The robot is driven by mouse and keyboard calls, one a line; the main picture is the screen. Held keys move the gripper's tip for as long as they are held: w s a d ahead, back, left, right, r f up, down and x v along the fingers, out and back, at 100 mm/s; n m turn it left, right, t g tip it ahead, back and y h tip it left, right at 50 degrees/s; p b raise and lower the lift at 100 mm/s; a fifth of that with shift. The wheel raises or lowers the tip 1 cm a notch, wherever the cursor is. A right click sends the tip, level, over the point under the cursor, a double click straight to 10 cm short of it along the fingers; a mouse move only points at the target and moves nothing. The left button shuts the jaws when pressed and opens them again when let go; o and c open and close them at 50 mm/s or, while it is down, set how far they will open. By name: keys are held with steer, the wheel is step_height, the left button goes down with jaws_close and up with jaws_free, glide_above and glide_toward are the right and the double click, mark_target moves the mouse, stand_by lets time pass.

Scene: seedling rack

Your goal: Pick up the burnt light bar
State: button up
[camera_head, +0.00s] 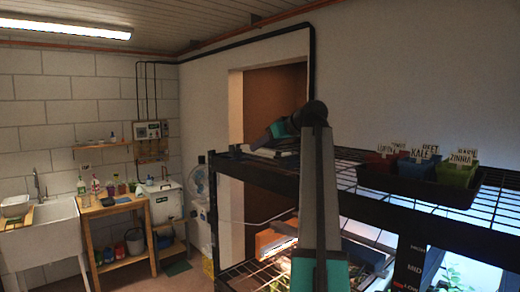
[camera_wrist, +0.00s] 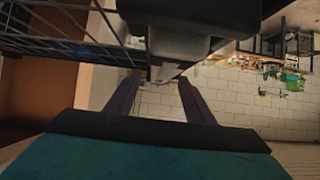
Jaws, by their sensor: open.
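I cannot pick out the burnt light bar in either view. My gripper shows in the wrist view (camera_wrist: 158,82) as two dark fingers set well apart, open, with nothing held between them. A pale block wall or floor shows behind the fingers. In the head view, my arm rises in front of the black wire rack (camera_head: 449,231) and bends left near its top shelf. The arm hides part of the rack, and the fingers are not clear there.
A dark tray (camera_head: 420,190) with red, blue and green labelled pots stands on the top shelf at right. Flat items (camera_head: 275,152) lie at its left end. A wooden bench (camera_head: 112,208), a sink (camera_head: 38,230) and a fan (camera_head: 197,182) stand further back.

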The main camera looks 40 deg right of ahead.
steer(key=shift+p+x, duration=0.65)
steer(key=shift+x, duration=0.75)
jaws_close()
steer(key=shift+r, duration=0.25)
steer(key=shift+r+b, duration=1.25)
steer(key=shift+r, duration=0.2)
steer(key=s+a+b, duration=0.1)
steer(key=s+b, duration=0.1)
steer(key=s, duration=0.3)
steer(key=s+a+r+b, duration=0.1)
steer(key=s+a+b, duration=0.1)
steer(key=s, duration=0.3)
steer(key=s+a+b, duration=0.2)
steer(key=s, duration=0.3)
steer(key=shift+a+r, duration=0.25)
steer(key=shift+r, duration=0.1)
